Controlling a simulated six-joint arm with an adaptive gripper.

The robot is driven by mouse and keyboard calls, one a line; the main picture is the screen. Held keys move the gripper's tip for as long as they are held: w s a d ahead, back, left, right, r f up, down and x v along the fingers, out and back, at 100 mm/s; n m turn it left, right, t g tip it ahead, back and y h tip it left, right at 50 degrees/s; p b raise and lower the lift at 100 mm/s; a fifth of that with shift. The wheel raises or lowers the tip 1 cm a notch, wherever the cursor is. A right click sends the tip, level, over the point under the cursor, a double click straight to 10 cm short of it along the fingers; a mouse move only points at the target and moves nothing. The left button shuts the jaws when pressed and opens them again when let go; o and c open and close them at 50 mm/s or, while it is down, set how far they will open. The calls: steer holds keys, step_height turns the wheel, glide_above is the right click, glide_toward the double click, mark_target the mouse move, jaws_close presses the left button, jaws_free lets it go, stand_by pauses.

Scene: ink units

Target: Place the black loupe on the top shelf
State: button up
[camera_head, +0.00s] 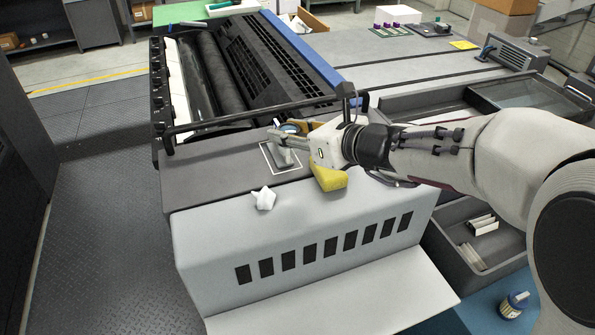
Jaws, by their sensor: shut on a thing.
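My gripper (284,138) is over the grey top of the machine, at a white outlined square (268,153). It is shut on a small dark-rimmed thing with a pale, bluish face, which looks like the black loupe (290,127). The fingers hide part of it. A grey piece (284,158) shows just below the fingers, inside the outline; I cannot tell whether it is part of the gripper or a separate thing. Which surface is the top shelf is unclear; a dark shelf unit (40,57) stands at the far upper left.
A yellow block (328,177) lies beneath my wrist, and a crumpled white cloth (264,198) lies at the machine's front edge. A dark rail (240,119) and rollers (212,75) are behind. A drawer (470,238) with pale strips and a bottle (513,304) are at right.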

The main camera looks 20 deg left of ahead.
steer(key=shift+f, duration=3.1)
steer(key=shift+f, duration=1.85)
steer(key=shift+f, duration=0.15)
steer(key=o, duration=1.1)
steer(key=shift+d+r, duration=0.1)
steer(key=shift+r, duration=0.1)
